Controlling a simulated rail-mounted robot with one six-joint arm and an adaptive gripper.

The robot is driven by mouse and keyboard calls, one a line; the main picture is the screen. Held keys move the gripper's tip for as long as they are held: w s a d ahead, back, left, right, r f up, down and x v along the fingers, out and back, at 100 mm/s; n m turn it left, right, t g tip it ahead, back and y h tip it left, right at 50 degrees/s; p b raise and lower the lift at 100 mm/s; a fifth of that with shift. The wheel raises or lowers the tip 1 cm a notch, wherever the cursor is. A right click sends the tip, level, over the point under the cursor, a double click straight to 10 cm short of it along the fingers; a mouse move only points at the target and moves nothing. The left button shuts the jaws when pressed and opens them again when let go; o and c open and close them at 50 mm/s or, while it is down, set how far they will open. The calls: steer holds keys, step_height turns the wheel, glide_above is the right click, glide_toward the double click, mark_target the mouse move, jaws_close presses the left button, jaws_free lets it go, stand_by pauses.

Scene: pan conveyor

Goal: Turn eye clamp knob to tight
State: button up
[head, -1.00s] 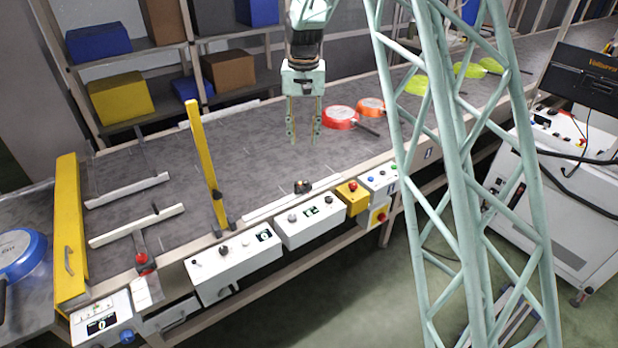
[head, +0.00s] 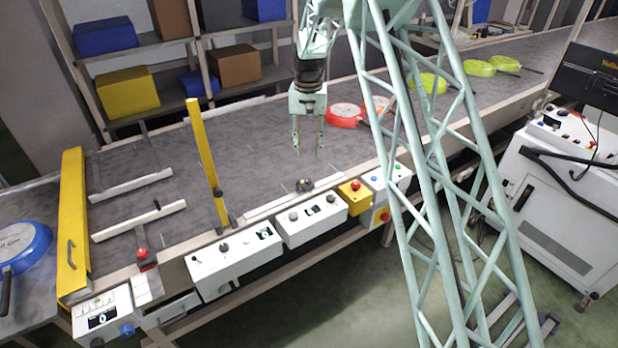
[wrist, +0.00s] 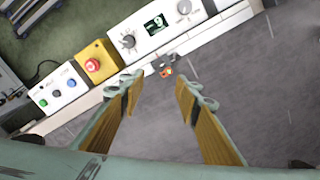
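A small dark bracket (head: 304,185) sits on the near rail of the conveyor, just above the white control boxes. In the wrist view it is a grey-black block (wrist: 163,66) with small orange-red and green spots. I take it for the eye with its clamp; the knob and its setting are too small to make out. My gripper (head: 309,153) is above the belt, pointing down, behind the bracket in the head view. In the wrist view my gripper (wrist: 158,88) has its two fingers well apart with nothing between them. The bracket shows just beyond the fingertips, apparently untouched.
A white box (head: 312,218) with knobs and a display hangs in front of the bracket, beside a yellow emergency-stop box (head: 354,197). A red pan (head: 343,116) lies on the belt to the right. The belt between is clear.

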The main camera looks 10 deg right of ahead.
mark_target(309, 180)
steer(key=shift+f, duration=0.1)
steer(key=shift+f, duration=6.8)
steer(key=c, duration=0.8)
